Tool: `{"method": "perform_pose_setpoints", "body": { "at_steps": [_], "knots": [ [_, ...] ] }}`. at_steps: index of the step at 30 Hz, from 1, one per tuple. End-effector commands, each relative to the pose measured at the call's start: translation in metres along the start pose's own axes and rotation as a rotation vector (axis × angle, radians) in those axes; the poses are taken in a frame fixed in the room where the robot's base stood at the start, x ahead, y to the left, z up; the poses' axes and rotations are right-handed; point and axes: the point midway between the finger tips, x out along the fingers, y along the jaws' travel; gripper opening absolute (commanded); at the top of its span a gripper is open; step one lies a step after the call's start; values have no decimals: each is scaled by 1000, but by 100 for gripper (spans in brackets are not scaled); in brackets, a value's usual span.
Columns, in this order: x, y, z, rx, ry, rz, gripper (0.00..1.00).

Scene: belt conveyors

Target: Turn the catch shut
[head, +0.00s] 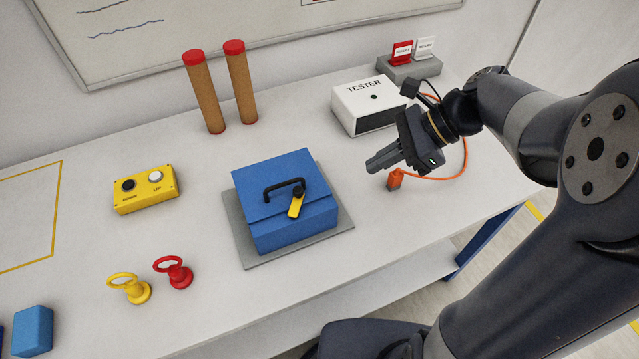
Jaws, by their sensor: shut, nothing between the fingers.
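The catch is a yellow lever (296,205) on a black pivot, on the lid of a blue box (290,233). It hangs at a slant, its free end down and a little left, towards the front edge of the lid. The lid is down and carries a black handle (282,185) beside the catch. The box stands on a grey plate (243,243). My gripper (371,164) is shut and empty, to the right of the box and above the table, apart from the catch. Its fingers point left.
A white tester (366,101) stands behind my gripper, and an orange plug (394,179) on a cable is just below it. A yellow button box (146,190), a red ring knob (178,274) and a yellow one (133,289) stand left. Two brown posts (205,98) stand behind.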

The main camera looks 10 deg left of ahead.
Motion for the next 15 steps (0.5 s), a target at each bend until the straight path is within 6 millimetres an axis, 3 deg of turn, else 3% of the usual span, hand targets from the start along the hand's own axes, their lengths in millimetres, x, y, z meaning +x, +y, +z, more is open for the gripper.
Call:
{"method": "perform_pose_setpoints", "body": {
  "at_steps": [5, 15],
  "knots": [
    [20, 1, 0, 4, -3, 4, 0],
    [93, 1, 0, 3, -1, 7, 0]
  ]
}}
